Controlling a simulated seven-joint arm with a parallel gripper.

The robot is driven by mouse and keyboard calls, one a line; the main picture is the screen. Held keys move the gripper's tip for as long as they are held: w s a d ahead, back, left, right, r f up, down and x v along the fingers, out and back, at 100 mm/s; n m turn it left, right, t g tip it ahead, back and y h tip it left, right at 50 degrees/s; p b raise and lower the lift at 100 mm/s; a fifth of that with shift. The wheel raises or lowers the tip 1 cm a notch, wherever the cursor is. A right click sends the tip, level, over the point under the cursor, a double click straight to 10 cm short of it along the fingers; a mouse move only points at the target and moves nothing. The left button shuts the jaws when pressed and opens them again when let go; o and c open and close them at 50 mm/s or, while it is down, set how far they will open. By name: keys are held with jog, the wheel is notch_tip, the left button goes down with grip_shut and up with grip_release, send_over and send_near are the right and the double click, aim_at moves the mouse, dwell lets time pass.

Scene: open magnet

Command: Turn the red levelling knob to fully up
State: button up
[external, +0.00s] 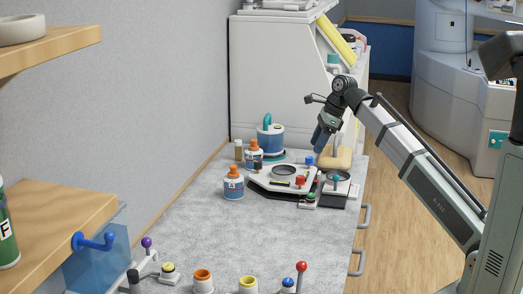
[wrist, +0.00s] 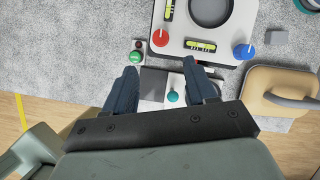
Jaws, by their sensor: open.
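The red levelling knob (wrist: 160,38) sits at a corner of a white levelling plate (wrist: 195,62) in the wrist view. It shows in the external view as a red knob (external: 300,181) at the plate's front. A blue knob (wrist: 243,50) sits at another corner. Two bubble vials (wrist: 201,46) show on the plate. My gripper (wrist: 160,66) is open and empty, its fingers pointing down over a teal knob (wrist: 172,96), apart from the red knob. In the external view my gripper (external: 318,147) is above the plate's right rear side.
A green button (wrist: 135,57) is just beside the left finger. A tan block with a grey handle (wrist: 282,92) stands at right.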

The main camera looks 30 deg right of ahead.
aim_at(301, 177)
jog(key=x, duration=1.2)
jog(key=shift+f, duration=0.4)
jog(key=shift+w, duration=0.1)
grip_shut()
